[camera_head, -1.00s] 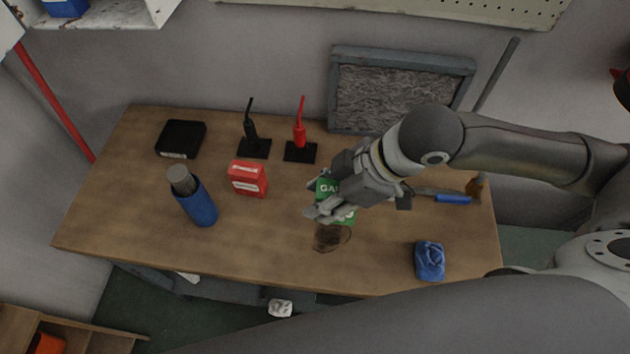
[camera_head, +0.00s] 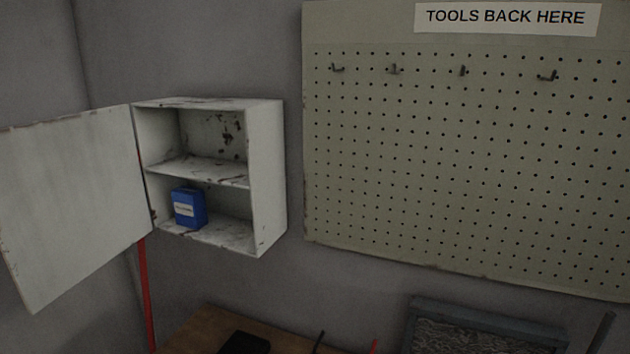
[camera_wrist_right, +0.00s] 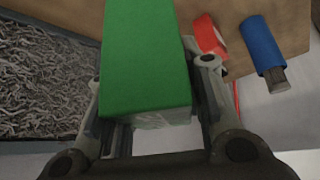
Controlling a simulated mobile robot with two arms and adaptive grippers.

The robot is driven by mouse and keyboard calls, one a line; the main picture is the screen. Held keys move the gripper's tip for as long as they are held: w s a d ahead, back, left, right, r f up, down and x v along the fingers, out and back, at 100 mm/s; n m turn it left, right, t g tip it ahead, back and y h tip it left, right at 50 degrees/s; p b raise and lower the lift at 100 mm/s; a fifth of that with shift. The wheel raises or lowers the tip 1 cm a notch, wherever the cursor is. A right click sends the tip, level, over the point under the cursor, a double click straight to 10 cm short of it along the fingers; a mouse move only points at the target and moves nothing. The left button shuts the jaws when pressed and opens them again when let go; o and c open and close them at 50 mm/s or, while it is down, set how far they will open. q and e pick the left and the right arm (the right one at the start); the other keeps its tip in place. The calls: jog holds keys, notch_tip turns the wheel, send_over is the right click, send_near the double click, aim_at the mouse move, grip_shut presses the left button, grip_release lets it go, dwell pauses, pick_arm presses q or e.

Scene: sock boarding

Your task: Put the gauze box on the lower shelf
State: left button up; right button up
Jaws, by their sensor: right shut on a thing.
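The gauze box is a plain green block (camera_wrist_right: 145,55) in the right wrist view, held between the fingers of my right gripper (camera_wrist_right: 152,85). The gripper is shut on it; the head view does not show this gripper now. In the head view, a white wall cabinet (camera_head: 268,180) hangs at the left with its door (camera_head: 70,200) open. Its lower shelf (camera_head: 228,232) holds a blue box (camera_head: 189,207) at the left, with bare room to the right. The upper shelf (camera_head: 205,172) is empty. My left gripper is in neither view.
A pegboard (camera_head: 460,160) with several hooks covers the wall right of the cabinet.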

jog(key=w+d+r+m+h, duration=0.3)
jog(key=w+m, duration=0.1)
jog(key=m, duration=0.2)
jog(key=shift+w+d+r+t, duration=0.2)
jog(key=shift+w+d+t, duration=0.2)
jog(key=shift+w+a, duration=0.1)
jog(key=shift+a, duration=0.05)
